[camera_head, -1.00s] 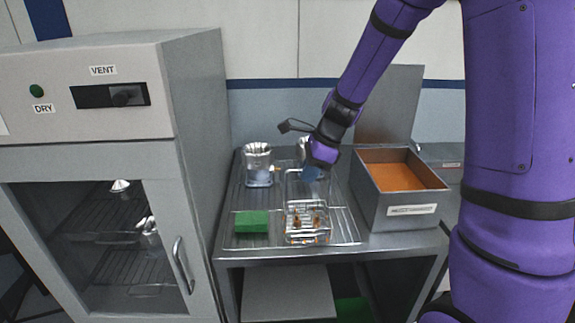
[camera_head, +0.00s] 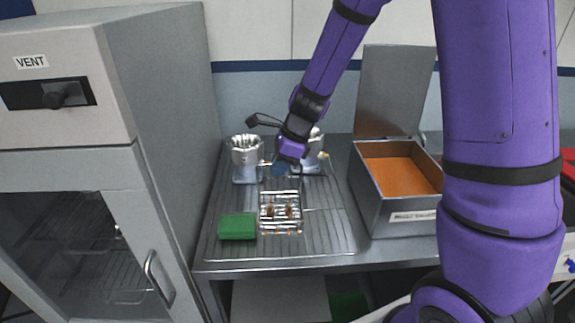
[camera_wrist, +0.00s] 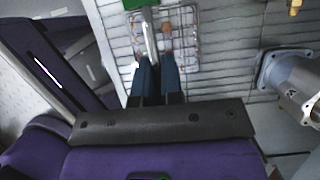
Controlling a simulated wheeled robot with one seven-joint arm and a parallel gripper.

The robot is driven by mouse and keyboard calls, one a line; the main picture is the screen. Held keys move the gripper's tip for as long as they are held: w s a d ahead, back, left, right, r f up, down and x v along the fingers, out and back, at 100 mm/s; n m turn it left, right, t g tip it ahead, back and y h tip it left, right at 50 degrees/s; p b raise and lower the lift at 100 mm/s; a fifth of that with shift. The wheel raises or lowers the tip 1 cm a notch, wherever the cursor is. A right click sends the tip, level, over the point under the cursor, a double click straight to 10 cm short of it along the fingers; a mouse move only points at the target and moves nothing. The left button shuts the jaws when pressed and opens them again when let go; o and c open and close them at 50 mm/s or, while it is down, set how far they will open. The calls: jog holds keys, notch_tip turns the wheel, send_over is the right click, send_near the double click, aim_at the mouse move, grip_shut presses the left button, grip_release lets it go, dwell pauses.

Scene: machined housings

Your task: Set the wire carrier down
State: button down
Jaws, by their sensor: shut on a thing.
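The wire carrier (camera_head: 281,212) is a small open wire basket with brown-orange pieces inside. It is at the middle of the wire rack, right of a green block (camera_head: 237,226), and looks level. I cannot tell whether its base touches the rack. My gripper (camera_head: 279,168) is above and behind it, pointing down, and is shut on its handle. In the wrist view the blue fingers (camera_wrist: 157,72) close on a light metal bar, with the carrier (camera_wrist: 180,50) beyond them. The fingertips' grip is partly hidden in the head view.
Two silver machined housings (camera_head: 246,160) stand behind the carrier; one also shows in the wrist view (camera_wrist: 292,78). A grey open box (camera_head: 397,215) with an orange inside stands right. The oven (camera_head: 150,130) borders the left. The rack's front right is clear.

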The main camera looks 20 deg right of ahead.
jog(key=shift+f, duration=0.5)
jog(key=c, duration=1.3)
grip_release()
jog(key=shift+o, duration=0.2)
